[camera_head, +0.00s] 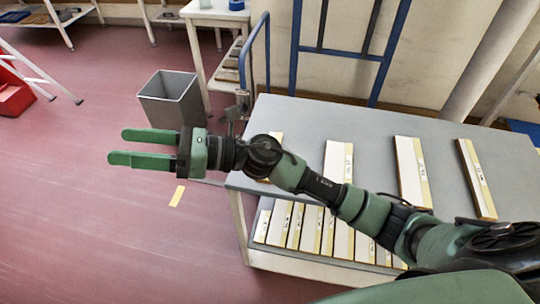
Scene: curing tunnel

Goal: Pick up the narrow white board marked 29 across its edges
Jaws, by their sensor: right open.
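Several narrow white boards with yellow edge strips and small labels lie apart on the grey cart top (300,115). A board at the left end is mostly hidden behind my arm. The label numbers are too small to read, so I cannot tell which is marked 29. My right gripper (116,146) is open and empty, with green fingers pointing left over the floor, off the cart's left side. My left gripper is not in view.
More boards (295,226) lie side by side on the cart's lower shelf. A grey bin (171,98) stands on the floor beyond my right gripper. A blue-railed trolley and a white side table (217,14) stand behind. The floor at left is mostly clear.

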